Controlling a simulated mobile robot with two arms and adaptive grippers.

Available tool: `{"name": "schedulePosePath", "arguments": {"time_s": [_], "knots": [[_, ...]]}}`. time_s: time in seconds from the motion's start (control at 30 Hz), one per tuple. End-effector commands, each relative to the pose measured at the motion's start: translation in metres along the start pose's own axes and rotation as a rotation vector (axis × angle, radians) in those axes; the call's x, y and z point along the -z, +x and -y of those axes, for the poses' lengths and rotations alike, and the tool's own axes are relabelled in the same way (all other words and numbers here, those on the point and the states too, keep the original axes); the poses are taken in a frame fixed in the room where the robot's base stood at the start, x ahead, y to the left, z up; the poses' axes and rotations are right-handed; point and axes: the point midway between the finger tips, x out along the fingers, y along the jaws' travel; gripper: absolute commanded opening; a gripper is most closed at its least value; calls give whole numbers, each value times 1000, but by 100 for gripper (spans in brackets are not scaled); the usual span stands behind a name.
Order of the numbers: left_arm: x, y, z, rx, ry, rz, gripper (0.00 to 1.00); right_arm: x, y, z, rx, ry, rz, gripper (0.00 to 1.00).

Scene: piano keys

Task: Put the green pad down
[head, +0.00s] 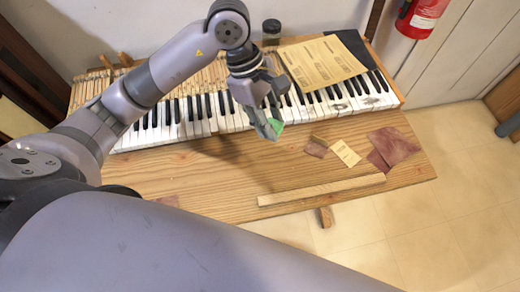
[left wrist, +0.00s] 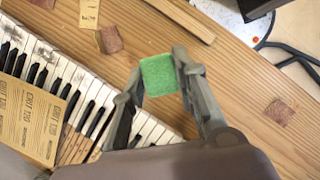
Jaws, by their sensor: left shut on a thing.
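The green pad (left wrist: 159,75) is a small square held between the two fingertips of my left gripper (left wrist: 162,82). In the head view the green pad (head: 277,126) shows partly behind the fingers of my left gripper (head: 270,127). The gripper is shut on the pad, over the front edge of the piano keys (head: 230,113) and the bare wood in front of them. The pad's height above the wooden table (head: 230,165) is hard to tell. My right gripper is not in view.
Sandpaper pieces (head: 394,145), a small cream card (head: 346,153) and a wooden strip (head: 320,190) lie on the table's right part. Printed yellow sheets (head: 322,62) lie over the keys, near a small dark jar (head: 271,30). The wood at front left of the gripper is mostly bare.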

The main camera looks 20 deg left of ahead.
Motion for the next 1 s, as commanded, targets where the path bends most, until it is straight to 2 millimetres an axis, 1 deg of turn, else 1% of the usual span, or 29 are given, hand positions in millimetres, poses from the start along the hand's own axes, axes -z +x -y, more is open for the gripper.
{"name": "schedulePosePath", "arguments": {"time_s": [0.03, 0.2, 0.3, 0.4, 0.5, 0.7, 0.9, 1.0], "knots": [[6, 13, 2, 10, -6, 1, 1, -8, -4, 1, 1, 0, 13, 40], [24, 55, 2, 9, -7, 2, 1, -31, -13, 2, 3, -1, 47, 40], [34, 80, 2, 9, -7, 1, 1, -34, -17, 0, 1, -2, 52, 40], [42, 100, 1, 6, -6, 2, 1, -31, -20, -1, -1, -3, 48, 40], [49, 114, 1, 4, -4, 1, 1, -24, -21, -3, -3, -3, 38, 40], [55, 130, 0, 3, -3, 2, 1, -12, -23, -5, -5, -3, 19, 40], [67, 156, 0, 3, -3, 1, 1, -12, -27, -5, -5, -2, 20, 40], [69, 161, 0, 0, -2, 0, 1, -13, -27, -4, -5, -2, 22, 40]]}}
